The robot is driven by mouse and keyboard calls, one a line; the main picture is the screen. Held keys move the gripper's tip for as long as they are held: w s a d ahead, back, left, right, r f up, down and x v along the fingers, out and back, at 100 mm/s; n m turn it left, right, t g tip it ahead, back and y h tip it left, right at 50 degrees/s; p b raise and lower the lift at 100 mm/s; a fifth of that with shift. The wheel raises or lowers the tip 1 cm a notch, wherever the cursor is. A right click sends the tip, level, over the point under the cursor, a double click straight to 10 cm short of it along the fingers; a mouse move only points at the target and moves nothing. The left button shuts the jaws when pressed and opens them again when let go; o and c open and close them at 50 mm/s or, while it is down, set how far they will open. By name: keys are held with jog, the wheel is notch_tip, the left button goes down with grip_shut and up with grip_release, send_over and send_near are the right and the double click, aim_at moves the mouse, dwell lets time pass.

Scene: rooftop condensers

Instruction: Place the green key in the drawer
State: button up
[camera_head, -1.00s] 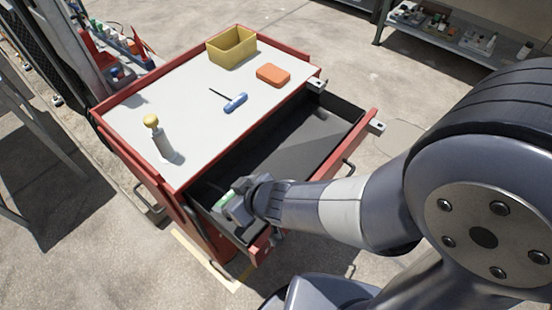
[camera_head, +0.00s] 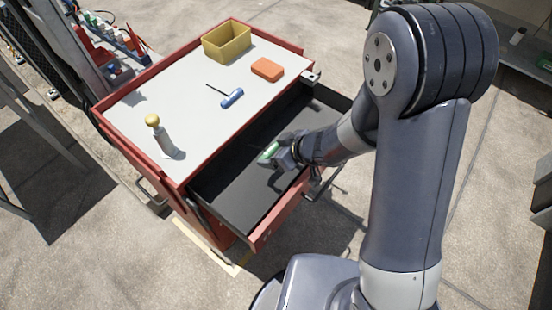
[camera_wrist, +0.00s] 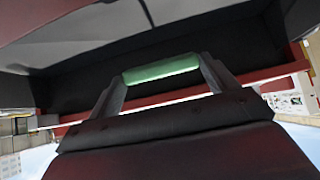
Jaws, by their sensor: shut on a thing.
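The green key (camera_head: 267,151) is held between the fingers of my gripper (camera_head: 275,155), over the middle of the open drawer. In the wrist view the green key (camera_wrist: 161,69) spans across between the two fingertips. Only its green part shows clearly; the rest is hidden or too small to tell. The drawer (camera_head: 240,205) is pulled out from the red cart, with a dark, empty-looking bottom. I cannot tell whether the key touches the drawer bottom.
On the red cart's pale top (camera_head: 190,100) are a yellow bin (camera_head: 227,43), an orange block (camera_head: 267,69), a blue-handled tool (camera_head: 232,98) and a yellow-capped bottle (camera_head: 160,137). The cart top overhangs the drawer's back side.

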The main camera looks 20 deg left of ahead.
jog(key=shift+f+b, duration=0.75)
jog(key=shift+f, duration=1.5)
jog(key=shift+f, duration=0.15)
jog(key=o, duration=0.9)
jog(key=shift+d+r, duration=0.15)
jog(key=shift+r, duration=0.25)
jog(key=p+v, duration=0.3)
jog(key=v, duration=0.8)
jog(key=shift+s+d+r+p, duration=0.15)
jog(key=shift+s+d+p, duration=0.05)
jog(key=shift+p, duration=0.1)
